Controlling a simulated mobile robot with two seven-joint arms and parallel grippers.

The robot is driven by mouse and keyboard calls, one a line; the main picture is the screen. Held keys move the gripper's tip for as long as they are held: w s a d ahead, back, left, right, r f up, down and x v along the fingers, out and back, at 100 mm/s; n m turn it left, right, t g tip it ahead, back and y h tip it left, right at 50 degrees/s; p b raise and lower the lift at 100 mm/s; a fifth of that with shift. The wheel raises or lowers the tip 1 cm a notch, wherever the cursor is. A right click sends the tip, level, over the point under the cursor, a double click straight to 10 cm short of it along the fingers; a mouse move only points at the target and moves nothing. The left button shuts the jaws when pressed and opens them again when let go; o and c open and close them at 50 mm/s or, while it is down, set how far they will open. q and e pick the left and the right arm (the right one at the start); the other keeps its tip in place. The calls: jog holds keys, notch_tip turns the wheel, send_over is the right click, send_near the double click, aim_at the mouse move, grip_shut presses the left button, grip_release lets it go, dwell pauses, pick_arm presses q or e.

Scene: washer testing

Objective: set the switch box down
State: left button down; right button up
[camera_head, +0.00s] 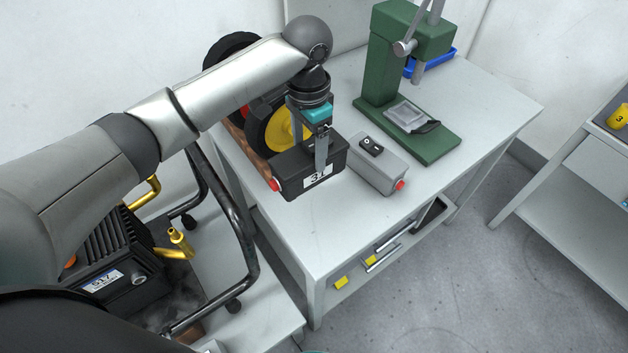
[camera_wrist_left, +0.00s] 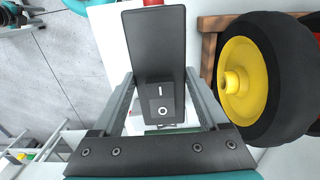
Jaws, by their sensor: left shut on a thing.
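The switch box (camera_head: 297,170) is black, with a white label reading 31 on its front and a red button at its left end. My left gripper (camera_head: 321,162) points down and is shut on it. In the left wrist view the switch box (camera_wrist_left: 155,45) lies between the two fingers (camera_wrist_left: 161,92), with its I/O rocker switch facing the camera. The box looks level at the front of the white table (camera_head: 328,225). I cannot tell whether its underside touches the tabletop. My right gripper is not in view.
A grey box (camera_head: 377,168) with a black switch stands close to the right. A black wheel with yellow hub (camera_head: 268,132) stands just behind and left; its tyre shows in the wrist view (camera_wrist_left: 288,75). A green press (camera_head: 385,65) stands at the back. The front right tabletop is clear.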

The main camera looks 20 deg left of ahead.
aim_at(310, 180)
pick_arm(q)
notch_tip(310, 180, down, 10)
jog(key=shift+f+b, duration=0.15)
jog(key=shift+b, duration=0.5)
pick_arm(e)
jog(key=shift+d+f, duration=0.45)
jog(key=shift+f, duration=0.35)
pick_arm(q)
jog(key=shift+d+f, duration=0.1)
jog(key=shift+f, duration=0.05)
grip_release()
notch_tip(310, 180, up, 12)
jog(key=shift+r+p, duration=0.15)
jog(key=shift+p, duration=0.75)
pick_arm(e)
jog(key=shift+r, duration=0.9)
